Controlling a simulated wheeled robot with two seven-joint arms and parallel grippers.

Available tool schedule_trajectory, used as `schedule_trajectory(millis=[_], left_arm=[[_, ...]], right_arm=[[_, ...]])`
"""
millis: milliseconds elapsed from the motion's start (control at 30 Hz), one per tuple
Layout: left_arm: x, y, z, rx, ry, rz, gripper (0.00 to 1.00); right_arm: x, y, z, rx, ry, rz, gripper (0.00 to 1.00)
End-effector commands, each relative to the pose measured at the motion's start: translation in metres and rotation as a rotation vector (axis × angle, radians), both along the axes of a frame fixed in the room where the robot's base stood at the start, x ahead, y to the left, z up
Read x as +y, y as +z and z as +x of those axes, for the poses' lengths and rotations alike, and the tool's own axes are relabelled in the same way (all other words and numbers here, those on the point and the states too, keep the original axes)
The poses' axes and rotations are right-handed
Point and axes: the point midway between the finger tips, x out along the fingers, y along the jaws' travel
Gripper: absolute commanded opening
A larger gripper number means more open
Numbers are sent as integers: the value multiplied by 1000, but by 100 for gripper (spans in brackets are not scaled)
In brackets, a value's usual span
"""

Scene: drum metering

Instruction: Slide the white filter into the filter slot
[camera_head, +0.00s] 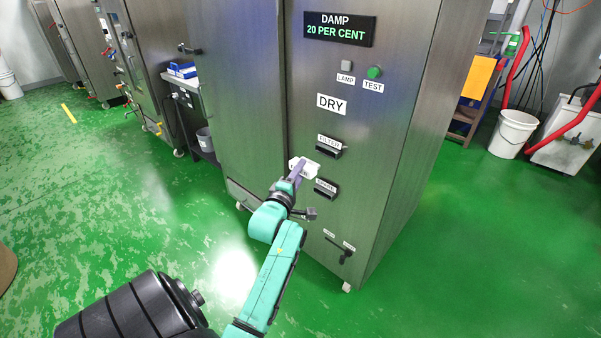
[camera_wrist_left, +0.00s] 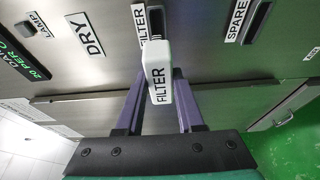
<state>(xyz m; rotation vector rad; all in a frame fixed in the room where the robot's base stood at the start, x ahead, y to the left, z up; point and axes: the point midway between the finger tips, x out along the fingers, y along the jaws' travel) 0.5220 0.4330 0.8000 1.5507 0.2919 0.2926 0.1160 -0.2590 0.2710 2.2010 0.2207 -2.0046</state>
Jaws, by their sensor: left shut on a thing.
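The white filter (camera_head: 303,169) is a small white block, marked FILTER on the side seen in the left wrist view (camera_wrist_left: 158,75). My left gripper (camera_head: 298,173) is shut on it, with a purple finger on each side in the left wrist view. The dark filter slot (camera_head: 328,153) is in the steel cabinet front, below its FILTER label. In the head view the filter is left of and a little below this slot. In the left wrist view the filter's far end overlaps the slot (camera_wrist_left: 156,22); I cannot tell whether they touch. My right gripper is not in view.
The spare slot (camera_head: 326,190) is just below the filter slot. The cabinet (camera_head: 390,110) also has a DRY label (camera_head: 332,104), a green test button (camera_head: 374,72) and a low handle (camera_head: 345,257). A white bucket (camera_head: 513,134) stands at the right. The green floor is open.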

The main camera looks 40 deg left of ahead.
Motion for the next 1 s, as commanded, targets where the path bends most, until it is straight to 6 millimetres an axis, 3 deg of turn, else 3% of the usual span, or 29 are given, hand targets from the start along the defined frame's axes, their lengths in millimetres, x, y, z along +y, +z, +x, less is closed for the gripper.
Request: schedule_trajectory(millis=[267, 433, 800, 1000], left_arm=[[0, 1, 0, -1, 0, 0, 0], [0, 4, -1, -1, 3, -2, 0], [1, -1, 43, -3, 3, -2, 0], [1, 0, 56, -2, 2, -1, 0]], right_arm=[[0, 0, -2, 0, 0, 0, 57], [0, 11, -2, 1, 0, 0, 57], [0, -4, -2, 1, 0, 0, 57], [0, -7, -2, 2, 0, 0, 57]])
